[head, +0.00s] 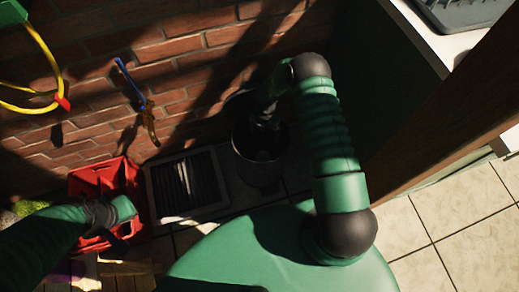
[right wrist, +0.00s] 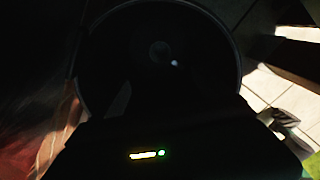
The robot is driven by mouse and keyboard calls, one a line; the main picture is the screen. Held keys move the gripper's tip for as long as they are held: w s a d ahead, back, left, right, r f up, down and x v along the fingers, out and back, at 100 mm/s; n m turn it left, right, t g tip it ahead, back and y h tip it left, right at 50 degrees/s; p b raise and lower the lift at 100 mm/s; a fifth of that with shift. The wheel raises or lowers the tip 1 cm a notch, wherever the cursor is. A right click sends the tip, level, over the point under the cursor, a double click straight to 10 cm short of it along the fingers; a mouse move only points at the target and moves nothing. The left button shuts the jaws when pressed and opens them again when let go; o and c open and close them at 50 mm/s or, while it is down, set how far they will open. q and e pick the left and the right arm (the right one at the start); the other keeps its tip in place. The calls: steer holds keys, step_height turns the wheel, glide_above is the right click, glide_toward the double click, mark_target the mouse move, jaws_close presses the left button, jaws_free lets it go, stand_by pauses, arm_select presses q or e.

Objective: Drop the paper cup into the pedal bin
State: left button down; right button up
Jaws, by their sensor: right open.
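The pedal bin (head: 258,170) is a dark round bin standing on the floor against the brick wall. Its round rim and dark inside fill the right wrist view (right wrist: 232,75). My right gripper (head: 265,122) points down over the bin's mouth; it is open, and I see nothing held in it. I cannot make out the paper cup in either view. A faint round shape and a small bright spot show in the dark inside of the bin; I cannot tell what they are. My left gripper (head: 124,212) is over the red crate, its fingers too dark to read.
A red crate (head: 77,184) and a dark grate in a pale frame (head: 148,190) lie left of the bin. A yellow hose (head: 52,60) and a blue-handled tool (head: 124,72) hang on the wall. A wooden post (head: 440,120) stands at the right, with tiled floor beside it.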

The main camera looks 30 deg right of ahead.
steer(key=shift+r, duration=0.1)
steer(key=s+a+r+p, duration=0.2)
steer(key=s+a+p, duration=0.1)
steer(key=s, duration=0.3)
steer(key=s+a+r+p, duration=0.2)
steer(key=s+a+p, duration=0.1)
steer(key=s+a, duration=0.2)
steer(key=s, duration=0.2)
steer(key=shift+s+a+r, duration=0.2)
steer(key=shift+s+r, duration=0.1)
steer(key=shift+r, duration=0.05)
